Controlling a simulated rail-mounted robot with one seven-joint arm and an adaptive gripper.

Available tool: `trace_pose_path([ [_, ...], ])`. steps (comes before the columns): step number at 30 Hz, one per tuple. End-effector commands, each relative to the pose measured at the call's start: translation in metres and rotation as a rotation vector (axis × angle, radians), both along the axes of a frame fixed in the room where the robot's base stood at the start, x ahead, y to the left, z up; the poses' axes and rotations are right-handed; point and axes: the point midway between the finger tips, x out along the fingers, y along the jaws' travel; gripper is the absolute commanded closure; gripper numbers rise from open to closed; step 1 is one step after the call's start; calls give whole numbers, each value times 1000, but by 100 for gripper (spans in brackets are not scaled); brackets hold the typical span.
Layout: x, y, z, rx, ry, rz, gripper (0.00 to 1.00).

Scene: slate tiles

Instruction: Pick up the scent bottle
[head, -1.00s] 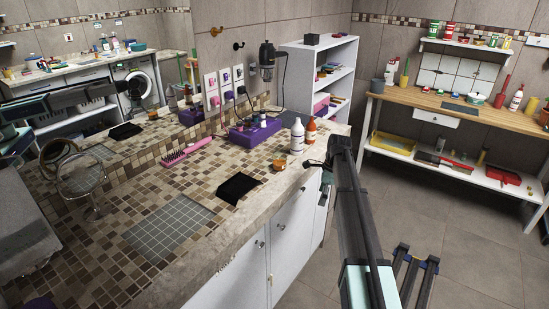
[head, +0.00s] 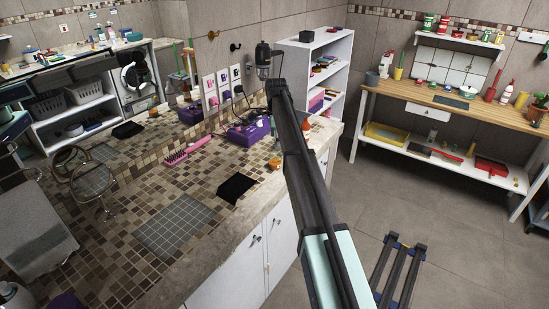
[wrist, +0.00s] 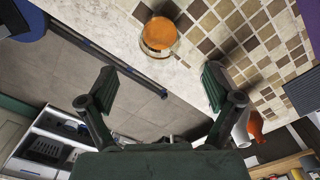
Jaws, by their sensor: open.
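A small round jar with an orange top (head: 275,163) stands on the tiled counter near its front edge. In the wrist view this jar (wrist: 158,35) shows clear sides and lies beyond the fingertips, roughly centred between them. An orange bottle (head: 306,125) stands farther back, partly behind my arm; in the wrist view an orange bottle (wrist: 255,126) and a white bottle (wrist: 241,128) show at the right. I cannot tell for sure which is the scent bottle. My gripper (wrist: 160,85) is open and empty, apart from the jar; my arm hides it in the head view.
A purple box (head: 248,130) with small items, a pink brush (head: 188,152) and a black square tray (head: 235,188) are on the counter. White shelves (head: 312,70) stand behind. The counter's front edge is close to the jar.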

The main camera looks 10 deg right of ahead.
Motion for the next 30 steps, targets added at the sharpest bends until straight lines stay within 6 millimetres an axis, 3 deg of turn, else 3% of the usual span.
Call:
trace_pose_path([
  [6,0,0,-32,0,1,0,10],
  [17,0,1,-50,0,0,0,10],
  [30,0,2,-95,1,0,0,10],
])
